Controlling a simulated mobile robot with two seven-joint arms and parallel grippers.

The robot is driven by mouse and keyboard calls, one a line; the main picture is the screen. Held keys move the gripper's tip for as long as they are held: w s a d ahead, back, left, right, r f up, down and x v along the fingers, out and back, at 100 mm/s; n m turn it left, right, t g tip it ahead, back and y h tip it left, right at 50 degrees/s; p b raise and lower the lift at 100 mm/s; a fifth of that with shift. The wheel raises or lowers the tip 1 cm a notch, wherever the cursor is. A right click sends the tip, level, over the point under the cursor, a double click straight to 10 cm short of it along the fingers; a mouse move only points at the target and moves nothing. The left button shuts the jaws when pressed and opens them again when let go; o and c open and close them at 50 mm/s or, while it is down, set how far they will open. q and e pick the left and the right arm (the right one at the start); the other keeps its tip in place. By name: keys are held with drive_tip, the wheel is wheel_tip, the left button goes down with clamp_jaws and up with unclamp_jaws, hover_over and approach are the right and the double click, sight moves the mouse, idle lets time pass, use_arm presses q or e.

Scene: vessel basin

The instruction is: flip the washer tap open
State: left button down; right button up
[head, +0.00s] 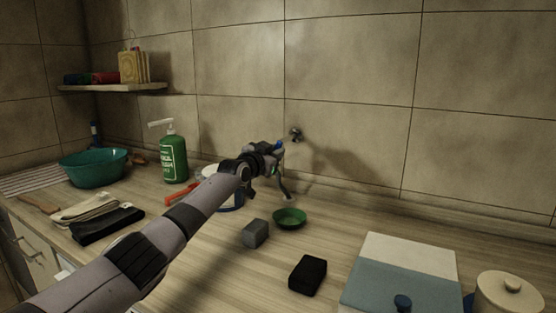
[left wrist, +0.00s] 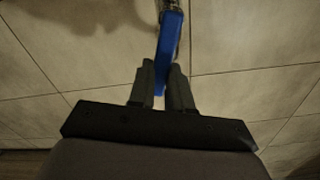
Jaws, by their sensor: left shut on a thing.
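The tap (head: 296,134) comes out of the tiled back wall, a small dark metal fitting. Its blue lever handle (left wrist: 170,45) shows clearly in the left wrist view, reaching down between my fingers; only a bit of blue shows in the head view (head: 280,145). My left gripper (head: 277,153) is at the tap, in front of the wall. In the left wrist view its two dark fingers (left wrist: 164,86) are shut on the blue handle. The tap body is mostly out of the left wrist view at the top. My right gripper is not in view.
Below the tap are a green bowl (head: 289,218), a grey sponge (head: 255,233) and a black block (head: 308,274). A green soap bottle (head: 173,158) and teal basin (head: 93,167) stand left. A blue-and-white box (head: 403,272) and lidded pot (head: 509,294) are at right.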

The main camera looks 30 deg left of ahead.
use_arm(q)
drive_tip(key=shift+a+r+n+b, duration=0.1)
drive_tip(key=shift+a+n+b, duration=0.4)
drive_tip(key=shift+n, duration=0.5)
drive_tip(key=shift+a+r+n+b, duration=0.1)
drive_tip(key=shift+a+n+b, duration=0.35)
drive_tip(key=shift+n, duration=0.55)
drive_tip(key=c, duration=1)
unclamp_jaws()
drive_tip(key=shift+c, duration=0.2)
drive_tip(key=shift+s, duration=0.2)
drive_tip(key=s, duration=0.6)
drive_tip(key=shift+s+d, duration=0.2)
drive_tip(key=shift+s, duration=0.2)
